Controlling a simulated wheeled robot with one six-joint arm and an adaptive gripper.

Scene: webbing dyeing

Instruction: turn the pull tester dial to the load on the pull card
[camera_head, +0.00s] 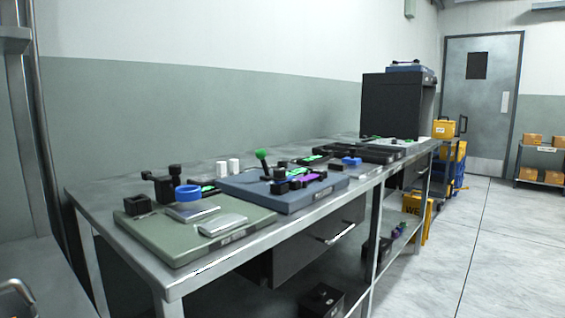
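I cannot make out the pull tester, its dial or the pull card for certain at this distance. A blue-grey board (318,191) on the workbench bears a small black device with a green-knobbed lever (261,157) and black and purple pieces (301,179). A grey-green board (172,252) nearer me bears a blue ring (188,193), flat silver plates (222,224) and black blocks (138,204). Labels on the board edges are too small to read. My gripper is not in view.
The metal workbench (86,198) runs along the wall toward a dark cabinet (390,105). A drawer (318,244) hangs beneath it, and a black box (322,300) stands below. Yellow cases (443,128) stand beyond its far end. The floor (470,245) to the right is clear up to a grey door (478,100).

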